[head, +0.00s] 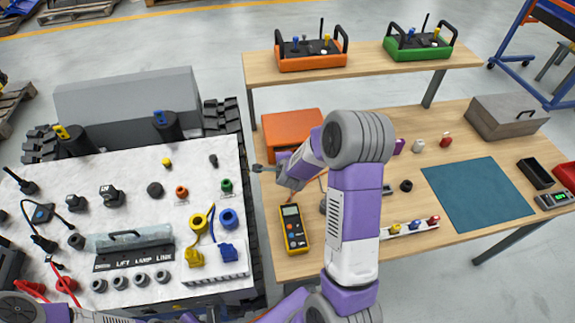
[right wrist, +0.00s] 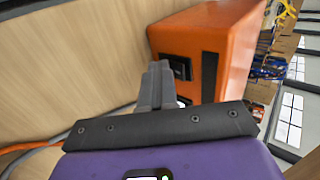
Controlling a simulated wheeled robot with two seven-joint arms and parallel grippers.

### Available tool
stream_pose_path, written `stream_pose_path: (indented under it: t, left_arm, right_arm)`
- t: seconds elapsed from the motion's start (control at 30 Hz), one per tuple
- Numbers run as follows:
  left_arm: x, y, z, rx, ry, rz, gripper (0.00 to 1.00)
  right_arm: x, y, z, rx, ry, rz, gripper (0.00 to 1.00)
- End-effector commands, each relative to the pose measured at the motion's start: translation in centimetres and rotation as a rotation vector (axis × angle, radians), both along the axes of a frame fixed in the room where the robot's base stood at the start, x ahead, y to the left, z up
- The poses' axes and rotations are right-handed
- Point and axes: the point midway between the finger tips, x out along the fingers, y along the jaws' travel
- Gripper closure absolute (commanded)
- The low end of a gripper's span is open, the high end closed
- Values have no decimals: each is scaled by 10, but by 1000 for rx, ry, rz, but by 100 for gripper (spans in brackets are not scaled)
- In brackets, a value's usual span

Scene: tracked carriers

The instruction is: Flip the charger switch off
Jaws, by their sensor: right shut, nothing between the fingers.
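The charger, an orange box (head: 291,127), sits at the left end of the wooden table. In the right wrist view the orange box (right wrist: 222,40) shows a black switch (right wrist: 180,67) on its near face, and a dark vertical strip beside it. My right gripper (head: 258,168) is shut and empty, close to the front left of the charger. In the right wrist view its fingertips (right wrist: 157,68) lie just left of the switch and partly overlap that face; I cannot tell whether they touch it. The switch is hidden in the head view. My left gripper is not in view.
A yellow multimeter (head: 294,228) lies in front of the charger. A white-topped carrier (head: 130,190) with knobs and connectors stands left of the table. A blue-green mat (head: 477,200) and a grey case (head: 507,115) are on the right. An orange cable (right wrist: 40,146) runs low left.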

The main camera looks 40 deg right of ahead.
Motion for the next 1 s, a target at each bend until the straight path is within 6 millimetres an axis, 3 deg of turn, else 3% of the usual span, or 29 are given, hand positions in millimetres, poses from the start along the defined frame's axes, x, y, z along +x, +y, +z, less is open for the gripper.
stream_pose_path:
  t: [0.27,0.63,1.0]
  left_arm:
    - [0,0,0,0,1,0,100]
    - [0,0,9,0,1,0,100]
    - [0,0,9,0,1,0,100]
  right_arm:
    - [2,1,1,-3,-3,2,100]
    - [2,0,18,-5,-7,1,100]
    - [1,0,17,-4,-6,1,100]
